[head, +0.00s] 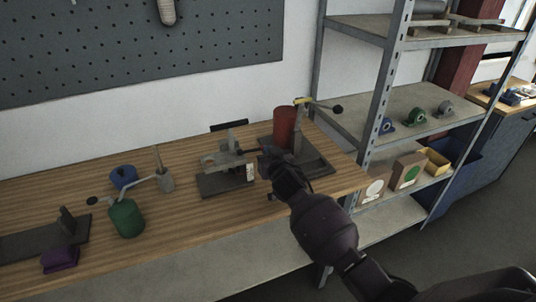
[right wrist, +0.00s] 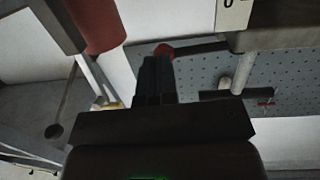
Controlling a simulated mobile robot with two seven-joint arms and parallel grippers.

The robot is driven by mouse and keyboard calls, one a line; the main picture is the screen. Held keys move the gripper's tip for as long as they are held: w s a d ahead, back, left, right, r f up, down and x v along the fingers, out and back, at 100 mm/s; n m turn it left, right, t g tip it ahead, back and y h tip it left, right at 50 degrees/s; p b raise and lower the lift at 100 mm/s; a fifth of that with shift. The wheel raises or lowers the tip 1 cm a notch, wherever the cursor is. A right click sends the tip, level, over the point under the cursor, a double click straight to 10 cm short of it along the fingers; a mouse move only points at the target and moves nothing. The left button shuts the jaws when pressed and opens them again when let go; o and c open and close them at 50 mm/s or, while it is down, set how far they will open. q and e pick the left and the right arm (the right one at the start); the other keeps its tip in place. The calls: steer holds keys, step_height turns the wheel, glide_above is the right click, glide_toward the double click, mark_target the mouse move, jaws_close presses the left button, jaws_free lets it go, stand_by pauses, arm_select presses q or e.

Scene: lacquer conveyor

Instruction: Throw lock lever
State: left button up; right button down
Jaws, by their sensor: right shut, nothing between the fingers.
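A grey fixture (head: 228,163) stands on a dark base plate on the bench, with a white label plate (head: 250,172) on its right side. The label (right wrist: 234,13) also shows at the top of the right wrist view. A dark lever (right wrist: 203,47) with a red knob (right wrist: 164,50) reaches out from the fixture. My right gripper (head: 270,158) is just right of the fixture. In the right wrist view its fingers (right wrist: 155,62) are shut and empty, with their tips close to the red knob; I cannot tell if they touch. My left gripper is not in view.
A red cylinder (head: 285,127) stands right behind my right gripper, beside a yellow-topped post (head: 301,101) with a black-knobbed arm (head: 338,109). A green cylinder (head: 126,218), blue cylinder (head: 123,177) and purple block (head: 60,258) are at left. Metal shelving (head: 384,80) stands right.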

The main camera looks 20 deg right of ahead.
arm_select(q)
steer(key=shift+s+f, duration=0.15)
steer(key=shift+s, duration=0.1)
arm_select(e)
steer(key=shift+w+d, duration=0.15)
steer(key=shift+w, duration=0.2)
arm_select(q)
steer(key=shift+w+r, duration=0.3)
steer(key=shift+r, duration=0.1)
arm_select(e)
steer(key=shift+s+d, duration=0.1)
